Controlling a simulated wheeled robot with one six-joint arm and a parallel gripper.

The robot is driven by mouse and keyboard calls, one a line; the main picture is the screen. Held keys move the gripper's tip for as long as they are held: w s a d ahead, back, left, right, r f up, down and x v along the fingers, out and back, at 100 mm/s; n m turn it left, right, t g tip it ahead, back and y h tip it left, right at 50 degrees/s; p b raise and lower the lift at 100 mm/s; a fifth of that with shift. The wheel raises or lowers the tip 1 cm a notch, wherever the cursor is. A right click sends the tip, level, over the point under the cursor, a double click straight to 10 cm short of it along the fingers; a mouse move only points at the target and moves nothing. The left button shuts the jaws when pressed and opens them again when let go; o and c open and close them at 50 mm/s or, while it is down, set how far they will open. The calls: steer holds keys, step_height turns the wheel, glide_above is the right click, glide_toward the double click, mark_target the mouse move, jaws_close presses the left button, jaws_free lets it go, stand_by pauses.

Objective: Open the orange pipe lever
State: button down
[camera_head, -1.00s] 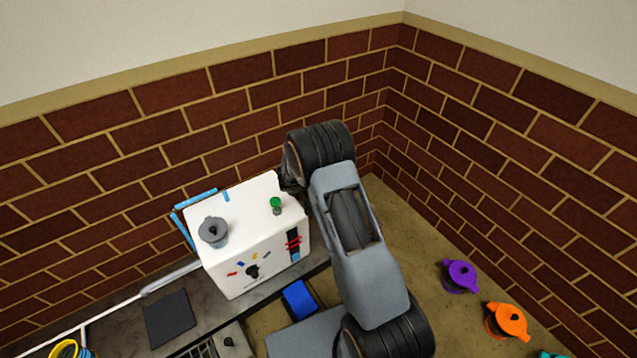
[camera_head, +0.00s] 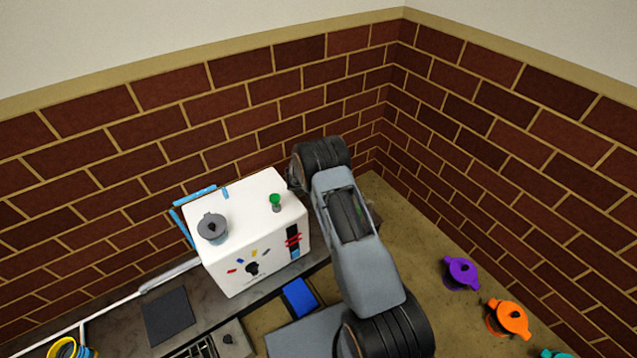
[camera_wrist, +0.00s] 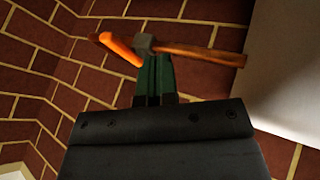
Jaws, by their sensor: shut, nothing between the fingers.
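In the wrist view my gripper (camera_wrist: 157,62) is shut and empty. Its dark green fingers point at the valve from below. The orange lever (camera_wrist: 120,48) slants up and left from a grey hub (camera_wrist: 144,43). A brown copper-coloured pipe (camera_wrist: 205,53) runs right from the hub. The fingertips overlap the hub's underside in the picture; I cannot tell whether they touch it. In the head view the lever and my gripper are not seen; my arm covers the middle.
A white box machine (camera_head: 235,215) with a grey knob (camera_head: 212,228) and green knob (camera_head: 276,201) stands left of my arm. Brick walls (camera_head: 110,150) meet behind. The counter's back right corner is open.

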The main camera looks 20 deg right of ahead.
steer(key=shift+w+d+f, duration=0.3)
steer(key=shift+d, duration=0.5)
steer(key=shift+w+d+f, duration=0.25)
steer(key=shift+w+d, duration=0.05)
steer(key=shift+d, duration=0.5)
steer(key=shift+w+d+f, duration=0.3)
steer(key=shift+d, duration=0.5)
steer(key=shift+f+b, duration=0.1)
steer(key=shift+b, duration=0.25)
steer(key=shift+b, duration=0.3)
